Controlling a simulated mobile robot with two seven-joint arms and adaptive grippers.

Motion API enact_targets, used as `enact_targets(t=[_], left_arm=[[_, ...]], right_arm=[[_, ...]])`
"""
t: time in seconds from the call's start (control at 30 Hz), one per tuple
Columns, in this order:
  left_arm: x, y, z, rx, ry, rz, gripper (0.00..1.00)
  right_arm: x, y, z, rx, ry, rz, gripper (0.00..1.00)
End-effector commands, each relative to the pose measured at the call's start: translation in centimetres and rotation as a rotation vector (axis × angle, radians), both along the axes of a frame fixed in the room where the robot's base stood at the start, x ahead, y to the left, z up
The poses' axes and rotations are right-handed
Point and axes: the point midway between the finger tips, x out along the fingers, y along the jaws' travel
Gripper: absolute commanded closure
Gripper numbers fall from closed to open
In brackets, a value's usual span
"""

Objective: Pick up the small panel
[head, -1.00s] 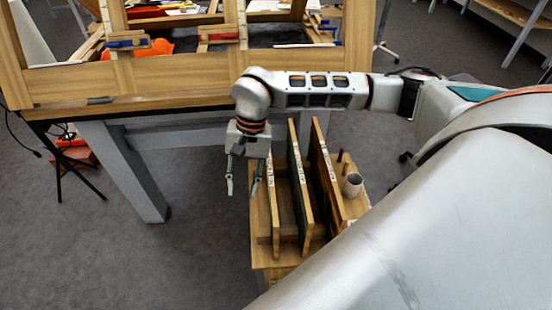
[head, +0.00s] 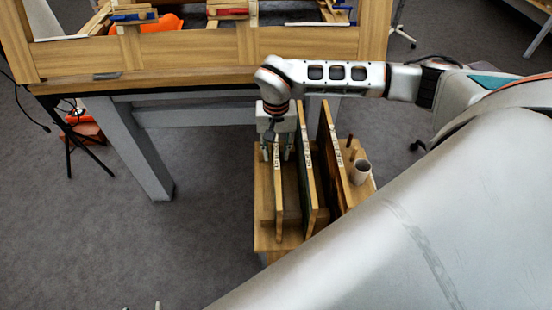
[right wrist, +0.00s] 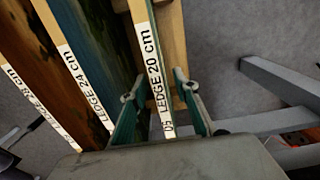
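The small panel (head: 278,205) stands upright in a wooden rack, leftmost of three panels in the head view. In the right wrist view, the small panel (right wrist: 155,70) has a white edge label reading "LEDGE 20 cm". My right gripper (head: 277,154) points down over its top edge. In the right wrist view my right gripper's fingers (right wrist: 161,108) are open, one on each side of the panel. Whether either finger touches it is unclear. Only small pale tips, perhaps of my left gripper (head: 156,305), show at the bottom edge.
A middle panel (head: 308,185) labelled 24 cm and a taller panel (head: 333,160) stand close to the right. The wooden rack (head: 264,215) also bears a cup (head: 360,171). A large wooden-framed table (head: 200,75) stands just behind.

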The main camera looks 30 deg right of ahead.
Motion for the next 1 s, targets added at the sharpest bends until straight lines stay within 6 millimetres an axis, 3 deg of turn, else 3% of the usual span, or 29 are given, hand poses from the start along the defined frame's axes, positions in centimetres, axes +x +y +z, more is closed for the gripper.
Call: enact_targets(t=[0.23,0.27,0.37,0.4,0.77,1.0], left_arm=[[0.0,0.0,-0.1,0.0,0.001,0.0,0.51],[0.0,0.0,-0.1,0.0,0.001,0.001,0.51],[0.0,0.0,0.0,-0.001,0.0,0.001,0.51],[0.0,-0.1,0.1,-0.001,-0.001,0.0,0.51],[0.2,-0.1,0.4,-0.003,-0.006,0.001,0.51],[0.2,-0.1,0.5,-0.004,-0.007,0.001,0.51]], right_arm=[[0.0,0.0,-0.2,0.0,-0.001,0.0,0.7],[0.0,0.0,-0.2,0.0,-0.001,0.0,0.73],[0.0,0.0,-0.2,0.0,-0.001,0.0,0.99],[0.0,0.0,-0.2,0.0,-0.001,0.0,1.0],[0.1,0.0,0.0,0.002,-0.003,0.0,1.0],[0.2,0.0,1.6,0.001,-0.006,0.0,1.0]])
